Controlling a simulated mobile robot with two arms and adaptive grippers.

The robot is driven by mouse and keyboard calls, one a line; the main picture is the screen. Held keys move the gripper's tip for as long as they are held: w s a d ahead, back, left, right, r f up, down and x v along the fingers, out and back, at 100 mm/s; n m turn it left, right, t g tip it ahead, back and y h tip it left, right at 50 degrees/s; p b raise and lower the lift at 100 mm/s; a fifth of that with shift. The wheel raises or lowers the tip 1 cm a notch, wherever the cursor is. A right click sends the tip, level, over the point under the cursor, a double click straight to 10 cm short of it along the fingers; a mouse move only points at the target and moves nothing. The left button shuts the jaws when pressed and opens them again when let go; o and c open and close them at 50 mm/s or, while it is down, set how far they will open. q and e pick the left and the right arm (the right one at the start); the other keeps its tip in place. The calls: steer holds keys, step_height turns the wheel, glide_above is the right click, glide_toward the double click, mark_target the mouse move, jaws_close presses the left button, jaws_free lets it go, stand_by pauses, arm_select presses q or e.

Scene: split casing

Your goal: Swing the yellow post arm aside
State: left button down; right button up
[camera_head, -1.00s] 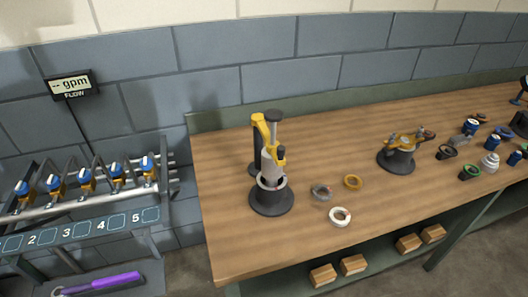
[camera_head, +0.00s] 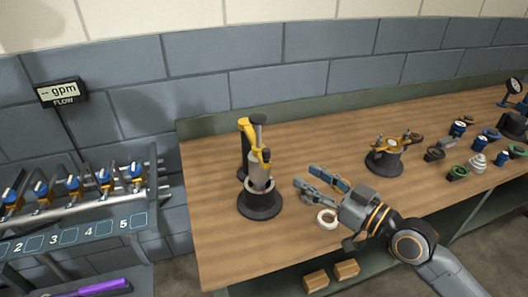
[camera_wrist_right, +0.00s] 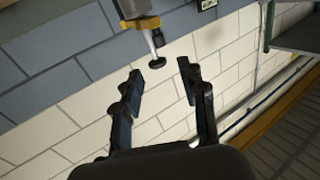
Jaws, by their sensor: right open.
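The yellow post arm (camera_head: 245,129) sits at the top of a dark post on the workbench. A grey upright body (camera_head: 260,168) with a dark-topped plunger (camera_head: 258,118) stands beside it, on a round black base (camera_head: 260,208). My right gripper (camera_head: 305,176) is open and empty, right of this stand and apart from it, fingers pointing left. My left gripper is not in view.
A white ring (camera_head: 327,218) lies on the bench (camera_head: 225,250) below my right gripper. A second black stand (camera_head: 384,163) with yellow parts stands to the right, with several small fittings beyond. A valve rack (camera_head: 80,205) is at the left. The bench front left is clear.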

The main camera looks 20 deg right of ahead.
mark_target(266, 150)
steer(key=p+x, duration=0.5)
steer(key=x, duration=0.8)
steer(key=shift+w+a, duration=0.2)
steer(key=shift+w, duration=0.2)
jaws_close()
